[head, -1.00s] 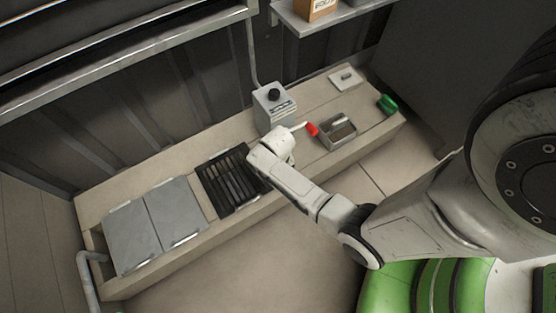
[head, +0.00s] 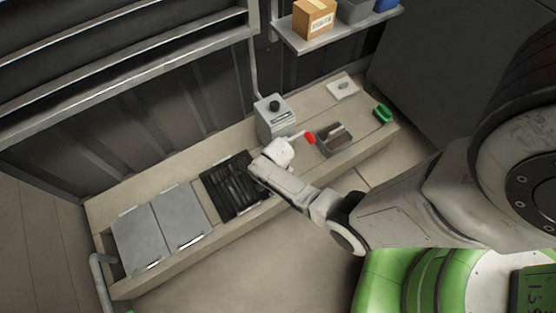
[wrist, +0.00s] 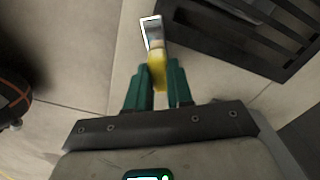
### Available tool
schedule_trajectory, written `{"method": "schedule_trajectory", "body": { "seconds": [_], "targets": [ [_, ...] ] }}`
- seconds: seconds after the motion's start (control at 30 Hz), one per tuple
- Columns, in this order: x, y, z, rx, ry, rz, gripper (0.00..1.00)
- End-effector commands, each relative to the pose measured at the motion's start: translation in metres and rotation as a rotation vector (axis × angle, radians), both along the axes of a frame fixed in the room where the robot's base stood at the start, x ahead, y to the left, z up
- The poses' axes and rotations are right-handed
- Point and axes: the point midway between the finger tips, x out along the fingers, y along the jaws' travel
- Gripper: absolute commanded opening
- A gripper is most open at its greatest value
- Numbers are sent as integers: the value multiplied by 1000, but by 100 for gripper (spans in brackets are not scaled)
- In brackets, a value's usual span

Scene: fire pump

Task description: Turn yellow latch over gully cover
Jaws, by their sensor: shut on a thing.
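The yellow latch (wrist: 157,68) shows in the wrist view, between the two green fingers of my gripper (wrist: 158,84), which is shut on it. A bright metal piece (wrist: 151,32) adjoins its far end. The dark slatted gully cover (wrist: 245,35) lies to the right of the latch in the wrist view, and the yellow part appears beside it, not across its slats. In the head view the gully cover (head: 232,186) is set in the bench, just left of my white wrist. My fingers and the latch are hidden there.
Two grey plates (head: 160,228) lie left of the cover. A grey box with a black knob (head: 275,117) stands behind my wrist. A red-ended lever (head: 309,138), an open metal box (head: 333,140) and a green object (head: 382,113) are to the right. A shelf (head: 330,35) hangs above.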

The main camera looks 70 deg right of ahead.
Motion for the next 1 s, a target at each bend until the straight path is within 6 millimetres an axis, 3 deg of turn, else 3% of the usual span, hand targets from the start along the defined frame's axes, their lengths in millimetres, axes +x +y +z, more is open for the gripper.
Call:
{"method": "schedule_trajectory", "body": {
  "seconds": [0.5,1.0],
  "targets": [
    [0,0,1,0,0,-408,0],
    [0,0,0,0,-1,-535,0]
  ]
}}
